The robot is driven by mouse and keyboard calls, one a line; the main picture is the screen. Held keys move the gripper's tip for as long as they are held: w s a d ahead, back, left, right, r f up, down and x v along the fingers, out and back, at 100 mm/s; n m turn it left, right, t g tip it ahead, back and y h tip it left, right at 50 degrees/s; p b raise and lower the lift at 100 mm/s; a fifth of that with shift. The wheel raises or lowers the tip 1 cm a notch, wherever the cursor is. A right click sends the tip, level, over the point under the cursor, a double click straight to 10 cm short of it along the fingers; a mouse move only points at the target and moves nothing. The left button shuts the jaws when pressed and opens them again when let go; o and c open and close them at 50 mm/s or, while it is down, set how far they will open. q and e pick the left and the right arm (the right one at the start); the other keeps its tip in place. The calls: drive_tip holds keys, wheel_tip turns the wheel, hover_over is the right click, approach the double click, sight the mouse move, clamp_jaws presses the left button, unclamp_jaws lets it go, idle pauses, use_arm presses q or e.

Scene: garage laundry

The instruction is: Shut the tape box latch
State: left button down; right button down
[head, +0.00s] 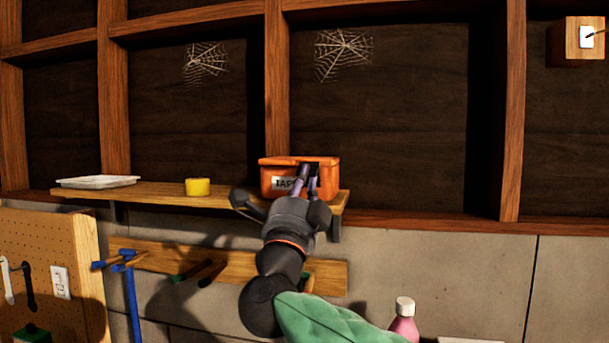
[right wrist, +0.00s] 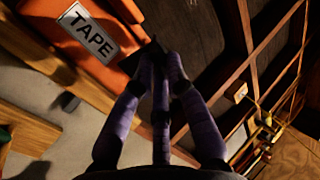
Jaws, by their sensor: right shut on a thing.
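The orange tape box (head: 328,188) stands on the right end of the wooden wall shelf, with a white "TAPE" label on its front. Its lid looks down on the box. My right gripper (head: 308,172) reaches up to the front of the box, right of the label. In the right wrist view the purple fingers (right wrist: 158,62) are closed together on the dark latch (right wrist: 146,54) beside the label of the orange box (right wrist: 98,82). The fingers hide most of the latch, so its exact position is unclear. My left gripper is not in view.
The shelf (head: 160,196) also holds a yellow tape roll (head: 198,187) and a white tray (head: 97,182) to the left. Below it are a peg rail (head: 235,264) and a pegboard (head: 55,245). A pink bottle (head: 404,325) stands at lower right.

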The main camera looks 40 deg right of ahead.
sight(309, 163)
drive_tip(key=r+g+y+p, duration=0.1)
drive_tip(key=p, duration=0.2)
drive_tip(key=r+g+y+p, duration=0.1)
drive_tip(key=y+p, duration=0.1)
drive_tip(key=p, duration=0.2)
drive_tip(key=d+r+g+y+p, duration=0.1)
drive_tip(key=p, duration=0.3)
drive_tip(key=shift+w+g, duration=0.3)
drive_tip(key=shift+w, duration=0.1)
drive_tip(key=shift+w+d+g+y+p, duration=0.2)
drive_tip(key=shift+g+y+p, duration=0.2)
drive_tip(key=shift+y+p, duration=0.5)
drive_tip(key=c, duration=1.2)
unclamp_jaws()
drive_tip(key=shift+d, duration=0.1)
drive_tip(key=shift+c, duration=0.2)
drive_tip(key=v, duration=1.2)
drive_tip(key=shift+f, duration=0.25)
drive_tip(key=shift+w, duration=0.1)
